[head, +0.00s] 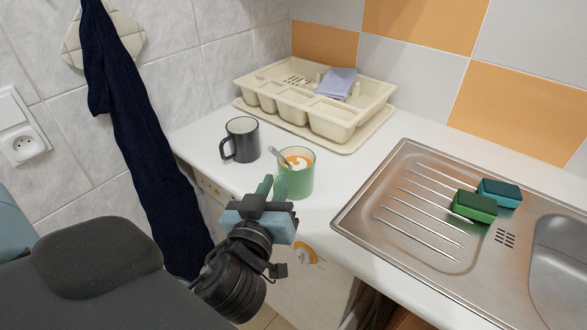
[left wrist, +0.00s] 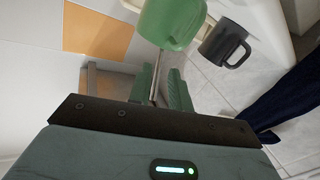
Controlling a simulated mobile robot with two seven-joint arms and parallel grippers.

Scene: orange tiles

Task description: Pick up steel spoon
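The steel spoon (head: 279,156) stands tilted in a green cup (head: 294,182) holding a foamy orange-brown drink. Its handle leans out over the rim toward the left in the head view; its lower part is hidden in the drink. My left gripper (head: 272,187) is in front of the cup, near the counter's front edge. My right gripper is not in view.
A dark grey mug (head: 241,140) stands left of the cup. Behind are a cream cutlery tray (head: 330,122) and a purple cloth (head: 337,83). A steel sink (head: 410,215) with two sponges (head: 474,206) is at right. A dark blue towel (head: 135,130) hangs at left.

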